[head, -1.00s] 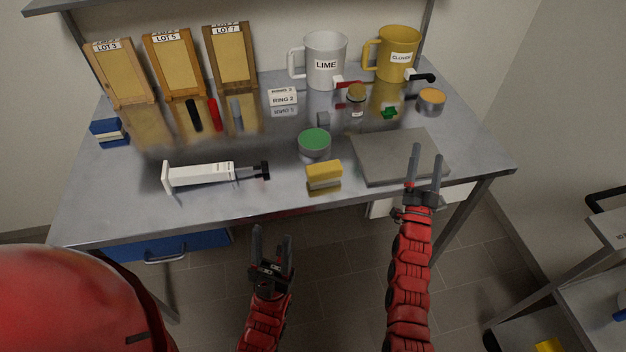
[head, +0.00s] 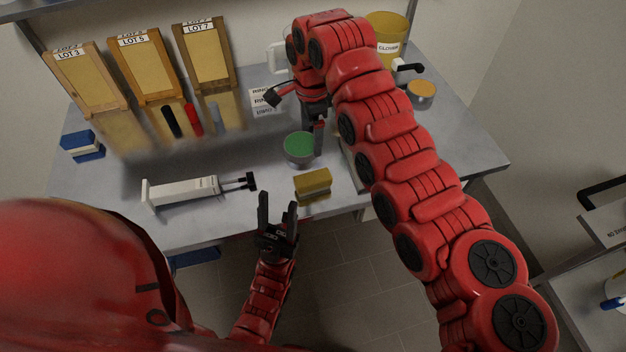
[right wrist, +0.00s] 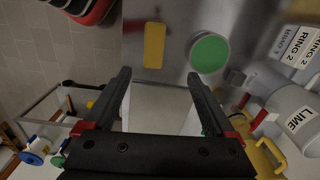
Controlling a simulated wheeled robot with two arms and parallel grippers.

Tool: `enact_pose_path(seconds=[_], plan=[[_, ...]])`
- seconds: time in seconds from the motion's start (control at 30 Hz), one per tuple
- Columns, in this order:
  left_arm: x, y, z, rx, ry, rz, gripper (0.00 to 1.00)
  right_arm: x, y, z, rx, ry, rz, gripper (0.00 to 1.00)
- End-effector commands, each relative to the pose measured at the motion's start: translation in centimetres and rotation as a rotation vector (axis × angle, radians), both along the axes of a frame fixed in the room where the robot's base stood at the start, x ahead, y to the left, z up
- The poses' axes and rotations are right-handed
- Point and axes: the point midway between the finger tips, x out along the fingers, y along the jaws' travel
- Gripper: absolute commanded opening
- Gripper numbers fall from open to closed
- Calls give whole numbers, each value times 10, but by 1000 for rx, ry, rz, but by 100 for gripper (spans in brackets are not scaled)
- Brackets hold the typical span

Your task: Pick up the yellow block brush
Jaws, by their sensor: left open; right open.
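The yellow block brush (head: 313,183) lies near the front edge of the table, just right of the middle. In the right wrist view the brush (right wrist: 154,45) shows as a yellow bar beyond the fingertips, apart from them. My right gripper (head: 318,140) hangs pointing down over the table, behind the brush and by the green-topped tin; the arm partly hides it. In the right wrist view the right gripper (right wrist: 158,76) is open with nothing between its fingers. My left gripper (head: 278,203) is open and empty, in front of the table edge, left of and below the brush.
The green-topped tin (head: 300,148) stands close behind the brush. A white dispenser (head: 182,191) lies to the left. The grey plate (right wrist: 165,108) is largely hidden by my right arm in the head view. The orange-topped tin (head: 421,93) stands at the right.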

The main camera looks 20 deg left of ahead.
Motion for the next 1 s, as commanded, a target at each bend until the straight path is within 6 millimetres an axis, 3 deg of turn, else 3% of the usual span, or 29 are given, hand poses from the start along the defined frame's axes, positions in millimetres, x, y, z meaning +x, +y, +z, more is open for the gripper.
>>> enact_pose_path(seconds=[0.17, 0.33, 0.6, 1.0], plan=[[0, 0, 7, 0, 0, 0, 50, -6, -2, -15, -18, 17, -5, 90], [0, 0, 11, 0, 0, 0, 50, -6, -1, -46, -17, 15, -3, 90], [0, 0, -9, 0, 0, 0, 50, -5, -2, -98, -16, 11, -3, 90], [0, 0, 9, 0, 0, 0, 50, -5, -4, -124, -14, 9, -4, 90]])
